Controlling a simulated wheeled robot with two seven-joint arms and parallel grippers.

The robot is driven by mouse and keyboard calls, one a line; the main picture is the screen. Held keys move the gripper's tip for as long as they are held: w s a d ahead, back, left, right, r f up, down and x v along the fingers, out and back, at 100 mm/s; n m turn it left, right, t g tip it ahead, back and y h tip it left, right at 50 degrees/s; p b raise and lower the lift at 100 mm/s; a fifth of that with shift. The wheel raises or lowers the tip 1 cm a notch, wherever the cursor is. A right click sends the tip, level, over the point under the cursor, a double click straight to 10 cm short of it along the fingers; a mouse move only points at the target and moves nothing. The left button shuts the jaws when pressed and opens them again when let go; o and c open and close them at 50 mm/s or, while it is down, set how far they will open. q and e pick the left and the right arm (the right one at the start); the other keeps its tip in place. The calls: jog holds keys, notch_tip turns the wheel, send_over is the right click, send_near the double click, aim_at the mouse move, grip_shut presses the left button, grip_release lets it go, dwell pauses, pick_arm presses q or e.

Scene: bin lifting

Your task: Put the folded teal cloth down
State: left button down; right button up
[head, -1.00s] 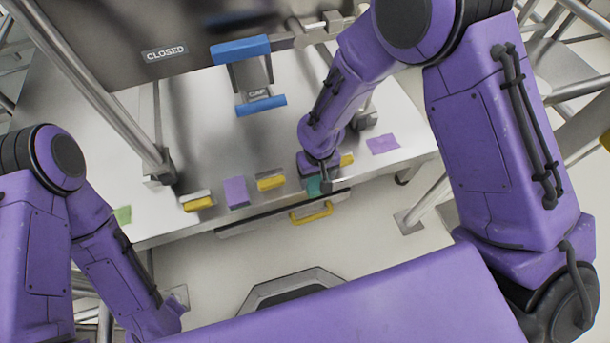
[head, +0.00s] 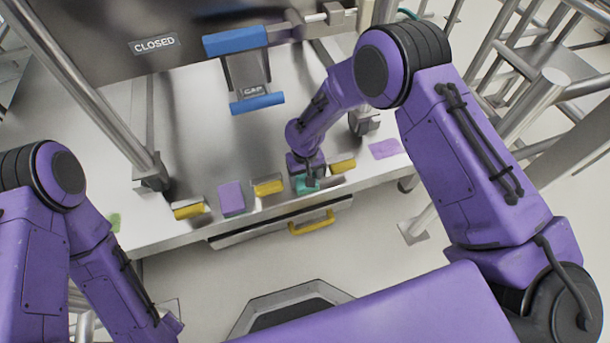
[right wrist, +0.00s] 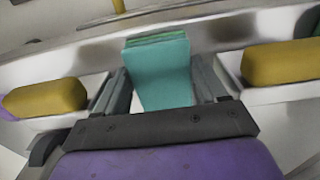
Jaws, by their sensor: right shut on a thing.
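The folded teal cloth (head: 306,184) is at the front edge of the steel table, between two yellow-topped blocks. My right gripper (head: 312,178) is over it from above, shut on it. In the right wrist view the cloth (right wrist: 160,75) stands between the two grey fingers, its folded layers showing at the top. Whether its lower edge touches the table is hard to tell. My left arm (head: 95,240) is at the left of the head view, and its gripper is out of the picture.
Yellow-topped blocks (head: 268,186) and a purple folded cloth (head: 231,198) line the table's front edge (head: 170,238). A flat purple cloth (head: 384,149) lies to the right, a green one (head: 114,222) at the left. A blue-handled fixture (head: 257,103) and a yellow drawer handle (head: 311,223) are close by.

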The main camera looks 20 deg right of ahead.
jog(key=o, duration=0.9)
jog(key=shift+o, duration=0.2)
notch_tip(320, 180, up, 12)
jog(key=p, duration=0.5)
jog(key=s+d+f+m+t, duration=0.2)
jog(key=s+d+f+m, duration=0.25)
jog(key=s+f, duration=0.9)
jog(key=s+d+r+m+t+h, duration=0.1)
jog(key=s+d+m+h, duration=0.1)
jog(key=s+d, duration=0.9)
jog(key=s+h, duration=0.1)
jog(key=s, duration=0.3)
jog(key=shift+s+d+r+m, duration=0.2)
jog(key=shift+d+m, duration=0.15)
